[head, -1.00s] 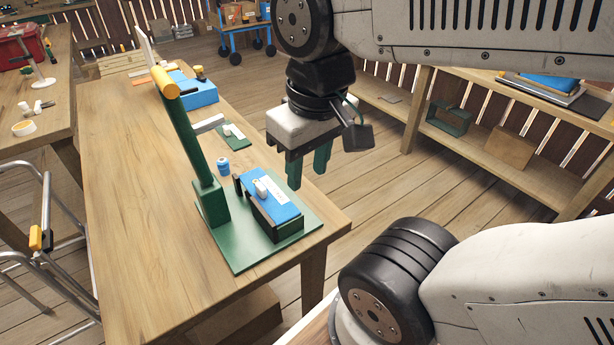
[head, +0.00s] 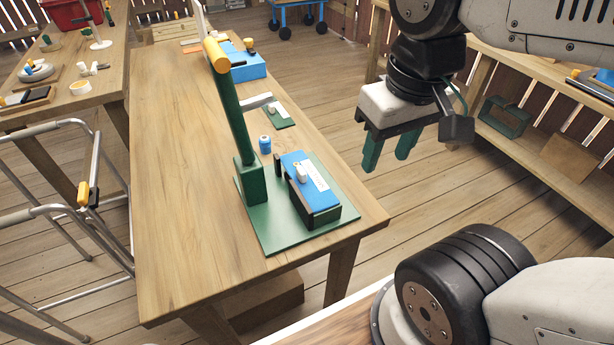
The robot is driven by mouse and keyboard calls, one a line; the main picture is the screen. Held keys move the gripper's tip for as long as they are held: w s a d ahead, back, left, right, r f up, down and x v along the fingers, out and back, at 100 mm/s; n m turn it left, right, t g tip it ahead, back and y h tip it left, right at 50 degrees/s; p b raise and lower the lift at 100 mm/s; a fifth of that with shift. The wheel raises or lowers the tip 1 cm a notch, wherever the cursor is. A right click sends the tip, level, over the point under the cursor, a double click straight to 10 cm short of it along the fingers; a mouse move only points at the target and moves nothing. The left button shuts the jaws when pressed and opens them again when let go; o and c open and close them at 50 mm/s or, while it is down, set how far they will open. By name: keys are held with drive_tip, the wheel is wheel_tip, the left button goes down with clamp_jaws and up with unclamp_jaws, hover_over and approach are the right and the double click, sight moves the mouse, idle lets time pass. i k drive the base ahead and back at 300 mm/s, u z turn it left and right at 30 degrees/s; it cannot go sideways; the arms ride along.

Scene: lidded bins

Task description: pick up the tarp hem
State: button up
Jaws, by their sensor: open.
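A blue piece that looks like the tarp hem (head: 322,199) lies over a dark green block on the green base plate (head: 275,236) of a lever press. A white strip and a small white knob-like piece sit on top of it. The press has a green upright (head: 229,115) with a yellow-orange handle end. My gripper (head: 388,158) has two green fingers pointing down, apart and empty. In the picture it is to the right of the blue piece, above the floor beyond the bench edge, not touching anything.
The wooden bench (head: 180,170) has a bare left half. A small blue spool-like item (head: 265,145), a green card (head: 281,118) and a blue box (head: 247,66) stand behind the press. A metal walker-like frame (head: 92,180) stands left. A low shelf (head: 525,145) is at right.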

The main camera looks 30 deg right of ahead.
sight(317, 194)
drive_tip(key=z, duration=1.95)
drive_tip(key=k, duration=1)
drive_tip(key=u, duration=0.8)
